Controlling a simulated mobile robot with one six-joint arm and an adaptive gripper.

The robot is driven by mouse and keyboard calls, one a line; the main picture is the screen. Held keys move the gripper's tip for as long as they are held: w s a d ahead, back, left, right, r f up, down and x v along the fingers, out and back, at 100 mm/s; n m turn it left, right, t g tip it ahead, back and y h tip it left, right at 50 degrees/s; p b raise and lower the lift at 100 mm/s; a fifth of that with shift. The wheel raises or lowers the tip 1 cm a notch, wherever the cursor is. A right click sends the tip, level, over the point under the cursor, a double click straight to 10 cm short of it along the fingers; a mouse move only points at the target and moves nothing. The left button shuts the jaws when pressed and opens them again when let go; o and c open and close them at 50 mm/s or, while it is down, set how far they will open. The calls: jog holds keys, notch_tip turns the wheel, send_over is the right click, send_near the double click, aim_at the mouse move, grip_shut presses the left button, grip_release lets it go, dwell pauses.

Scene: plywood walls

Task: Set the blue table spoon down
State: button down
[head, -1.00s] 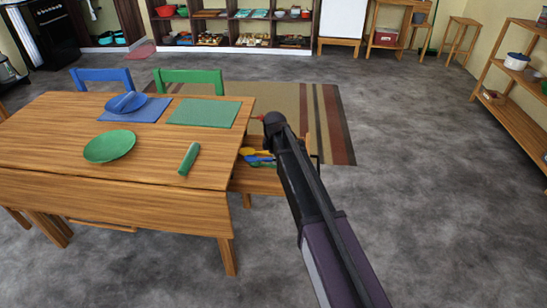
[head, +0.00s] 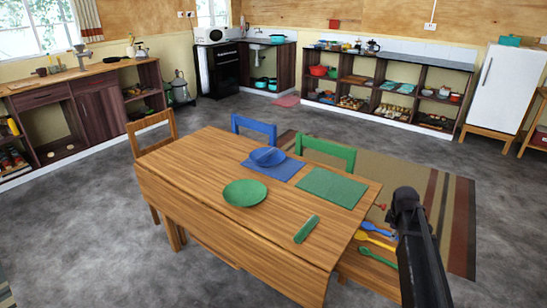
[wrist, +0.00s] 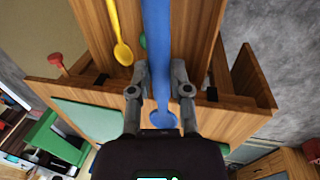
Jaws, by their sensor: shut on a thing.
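The blue table spoon (wrist: 157,30) runs down the middle of the wrist view, its rounded end below the fingers. My gripper (wrist: 160,76) is shut on it, one finger on each side. In the head view, a blue spoon (head: 376,229) shows at the wooden drawer (head: 365,270), left of my dark arm, which hides the fingers. A yellow spoon (head: 374,240) and a green spoon (head: 377,256) lie there too. The yellow spoon also shows in the wrist view (wrist: 118,30). I cannot tell whether the blue spoon touches the wood.
The wooden table (head: 215,170) stands left of the drawer. It bears a green plate (head: 245,193), a blue plate (head: 268,157) on a blue mat (head: 284,173), a green mat (head: 331,187) and a green roll (head: 306,229). Blue (head: 253,129) and green (head: 328,151) chairs stand behind.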

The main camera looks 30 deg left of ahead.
notch_tip(320, 180, up, 9)
jog(key=p, duration=0.7)
jog(key=shift+p, duration=0.35)
jog(key=shift+a, duration=0.15)
